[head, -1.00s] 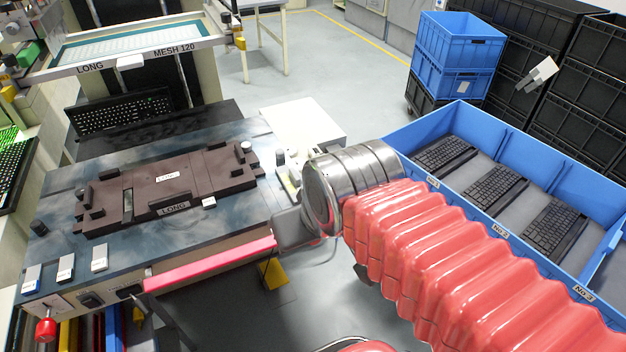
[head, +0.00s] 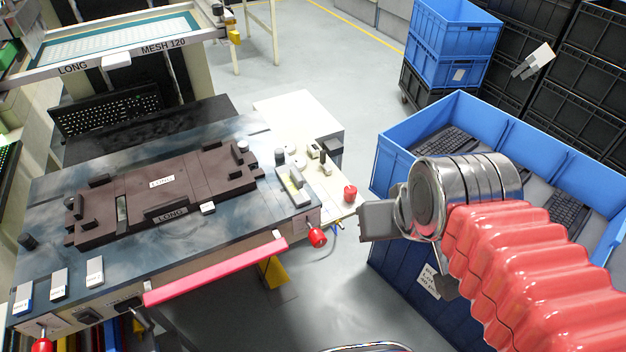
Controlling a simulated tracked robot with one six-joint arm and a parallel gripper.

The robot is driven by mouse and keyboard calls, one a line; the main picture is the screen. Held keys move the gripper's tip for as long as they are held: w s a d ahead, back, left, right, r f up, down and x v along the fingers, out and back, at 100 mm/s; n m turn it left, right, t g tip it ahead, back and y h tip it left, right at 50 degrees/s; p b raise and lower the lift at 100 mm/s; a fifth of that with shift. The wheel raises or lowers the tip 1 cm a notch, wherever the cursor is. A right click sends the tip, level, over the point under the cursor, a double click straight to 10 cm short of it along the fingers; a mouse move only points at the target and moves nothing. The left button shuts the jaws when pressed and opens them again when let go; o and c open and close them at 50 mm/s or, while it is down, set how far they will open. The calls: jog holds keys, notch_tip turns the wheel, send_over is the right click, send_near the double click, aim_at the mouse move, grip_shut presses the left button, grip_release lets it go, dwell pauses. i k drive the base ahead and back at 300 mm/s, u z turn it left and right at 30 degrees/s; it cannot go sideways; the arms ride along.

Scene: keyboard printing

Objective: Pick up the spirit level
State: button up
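A small pale bar with a yellow-green strip (head: 295,184), which looks like the spirit level, lies at the right end of the machine bed, beside a white side table. It is small in the head view, so I cannot be sure what it is. My gripper (head: 378,220) shows as a flat grey piece at the end of my metal wrist. It is to the right of the bar and apart from it, in front of the blue bin. Its fingertips cannot be made out, and I see nothing held in it.
The machine bed (head: 215,225) carries a dark brown fixture (head: 150,190). A red bar (head: 215,272) runs along its front edge. A red knob (head: 350,193) and small parts stand on the white side table (head: 300,115). A blue bin (head: 395,160) holding keyboards is at right.

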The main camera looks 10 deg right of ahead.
aim_at(291, 181)
jog(key=z, duration=0.05)
jog(key=i, duration=0.8)
jog(key=u, duration=2.4)
